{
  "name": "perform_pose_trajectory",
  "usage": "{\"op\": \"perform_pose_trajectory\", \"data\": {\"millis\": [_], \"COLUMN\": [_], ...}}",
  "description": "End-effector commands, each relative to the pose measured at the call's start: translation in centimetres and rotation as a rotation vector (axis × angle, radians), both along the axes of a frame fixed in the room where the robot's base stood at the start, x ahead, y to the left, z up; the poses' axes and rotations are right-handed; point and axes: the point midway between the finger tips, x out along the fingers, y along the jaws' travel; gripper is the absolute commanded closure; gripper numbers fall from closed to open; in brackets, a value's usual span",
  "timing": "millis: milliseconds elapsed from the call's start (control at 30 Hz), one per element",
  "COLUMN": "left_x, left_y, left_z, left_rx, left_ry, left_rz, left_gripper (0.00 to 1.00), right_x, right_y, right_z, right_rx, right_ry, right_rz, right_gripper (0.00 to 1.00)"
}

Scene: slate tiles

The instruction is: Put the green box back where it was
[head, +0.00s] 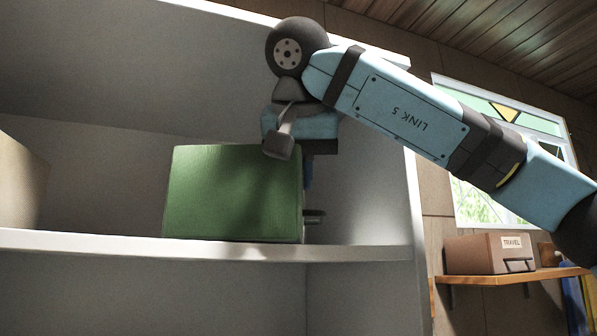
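The green box (233,195) is upright at the front edge of the white shelf board (120,246), near the right end of the bay. Whether its base rests on the board or is slightly above it is hard to tell. My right gripper (311,192) comes down at the box's right side, with its wrist above the box's top right corner. A grey part of it overlaps the box's upper front edge. The fingers are mostly hidden behind the box, so their grip does not show. My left gripper is not in view.
A beige box (20,185) stands at the left on the same board. Free room lies between it and the green box. The shelf's side wall (414,215) is close on the right. Beyond it, a box labelled TRAVEL (488,255) sits on a wooden wall shelf below a window.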

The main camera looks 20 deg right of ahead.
Motion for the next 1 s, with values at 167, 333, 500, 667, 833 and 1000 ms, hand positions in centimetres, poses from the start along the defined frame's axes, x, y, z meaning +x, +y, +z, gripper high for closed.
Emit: {"op": "perform_pose_trajectory", "data": {"millis": [167,333,500,667,833,1000], "left_x": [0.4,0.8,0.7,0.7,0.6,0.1], "left_y": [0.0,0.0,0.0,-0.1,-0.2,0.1], "left_z": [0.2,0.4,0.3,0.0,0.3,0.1], "left_rx": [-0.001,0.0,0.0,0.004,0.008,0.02], "left_ry": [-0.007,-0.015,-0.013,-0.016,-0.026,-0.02], "left_rz": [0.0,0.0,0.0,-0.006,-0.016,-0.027], "left_gripper": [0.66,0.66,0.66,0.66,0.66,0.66], "right_x": [0.0,0.0,-0.3,-1.8,-3.7,-4.8], "right_y": [0.0,0.0,0.1,0.7,1.4,1.8], "right_z": [0.0,0.0,0.3,1.8,3.9,5.1], "right_rx": [0.0,0.0,0.001,0.0,0.0,0.0], "right_ry": [0.0,0.0,-0.002,-0.005,-0.005,-0.001], "right_rz": [0.0,0.0,0.0,-0.001,-0.001,0.0], "right_gripper": [0.7,0.69,0.69,0.69,0.69,0.69]}}
